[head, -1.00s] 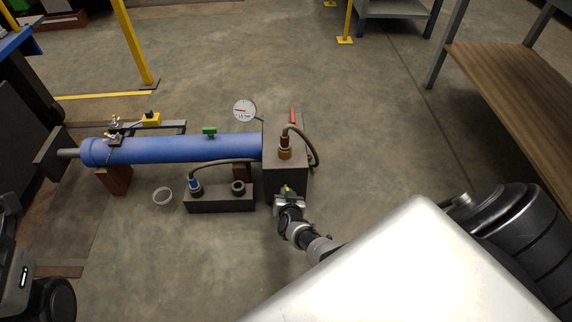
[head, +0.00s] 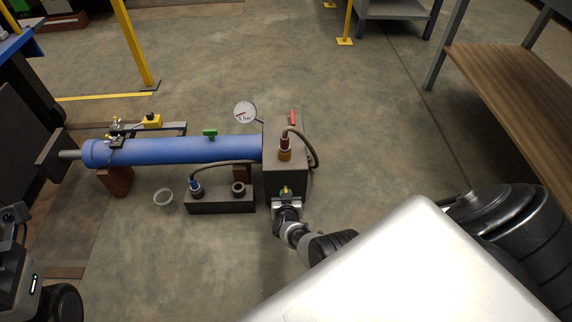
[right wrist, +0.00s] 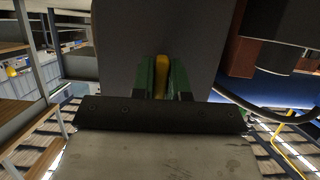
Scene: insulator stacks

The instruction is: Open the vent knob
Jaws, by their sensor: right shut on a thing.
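The yellow vent knob (head: 286,190) is on the front face of the grey block (head: 288,181) at the right end of the blue cylinder (head: 190,150). My right gripper (head: 286,197) reaches it from below in the head view. In the right wrist view the green-lined fingers of my right gripper (right wrist: 161,80) are shut on the yellow knob (right wrist: 161,75), one on each side, against the block's face. A round white gauge (head: 245,112) behind the cylinder seems to read about 5 bar. My left gripper is not clearly visible; only dark arm parts show at the left edge.
A red lever (head: 292,117) and a hose fitting (head: 285,147) are on top of the block. A dark box with connectors (head: 220,203) and a ring-like cup (head: 164,198) stand left of my right gripper. A wooden bench (head: 520,90) is at the right. Floor in front is clear.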

